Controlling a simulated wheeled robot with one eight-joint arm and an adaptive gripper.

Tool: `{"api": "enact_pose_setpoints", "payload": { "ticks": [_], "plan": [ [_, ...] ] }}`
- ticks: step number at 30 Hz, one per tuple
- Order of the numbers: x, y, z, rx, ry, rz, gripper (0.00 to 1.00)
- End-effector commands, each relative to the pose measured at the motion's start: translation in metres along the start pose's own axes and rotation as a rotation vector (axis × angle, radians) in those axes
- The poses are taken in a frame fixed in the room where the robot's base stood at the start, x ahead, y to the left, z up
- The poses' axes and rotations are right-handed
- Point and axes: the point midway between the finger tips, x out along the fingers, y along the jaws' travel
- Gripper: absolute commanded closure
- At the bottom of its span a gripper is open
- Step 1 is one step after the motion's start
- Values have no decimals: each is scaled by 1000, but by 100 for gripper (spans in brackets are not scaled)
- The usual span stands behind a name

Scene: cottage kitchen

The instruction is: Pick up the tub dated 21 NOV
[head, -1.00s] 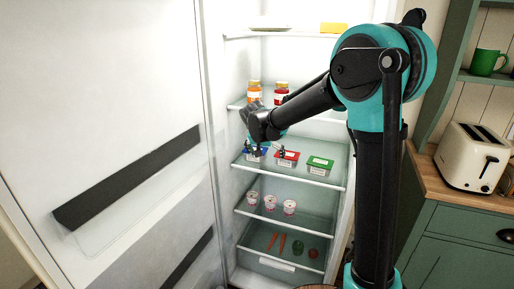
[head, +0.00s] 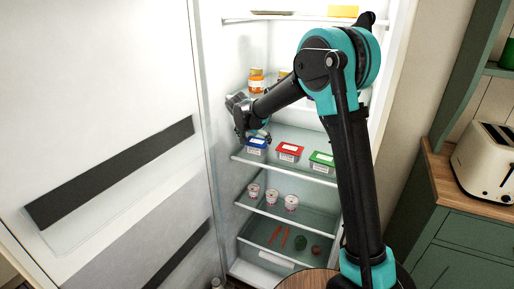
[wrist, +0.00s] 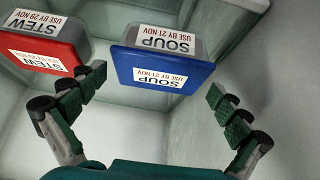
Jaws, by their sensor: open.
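The tub dated 21 NOV has a blue lid (wrist: 163,70) and reads "SOUP, USE BY 21 NOV", upside down in the wrist view. In the head view the blue-lidded tub (head: 257,143) is leftmost on the middle fridge shelf, partly behind my gripper (head: 252,136). In the wrist view my gripper (wrist: 153,108) is open and empty. Its two fingers stand left and right of the blue lid, with the tub beyond the fingertips and apart from them. A red-lidded tub (wrist: 40,50) reads "STEW, USE BY 29 NOV" and lies close to the left finger.
A green-lidded tub (head: 322,159) stands right of the red one on the same shelf (head: 290,171). Jars (head: 256,82) stand on the shelf above, small pots (head: 271,197) on the one below. The fridge's side wall (wrist: 265,60) is close to the right finger. The open door (head: 100,120) is at left.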

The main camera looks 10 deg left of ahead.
Motion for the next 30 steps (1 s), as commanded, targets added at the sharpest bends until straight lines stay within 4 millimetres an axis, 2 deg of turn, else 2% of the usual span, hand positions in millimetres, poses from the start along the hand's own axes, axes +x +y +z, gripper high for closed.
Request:
{"api": "enact_pose_setpoints", "payload": {
  "ticks": [5, 12, 23, 30],
  "plan": [
    [25, 0, -1, 1, 0, 0, 0],
    [28, 0, 0, 0, 0, 0, 0],
    [27, 0, 0, 0, 0, 0, 43],
    [27, 0, 0, 0, 0, 0, 46]
  ]
}}
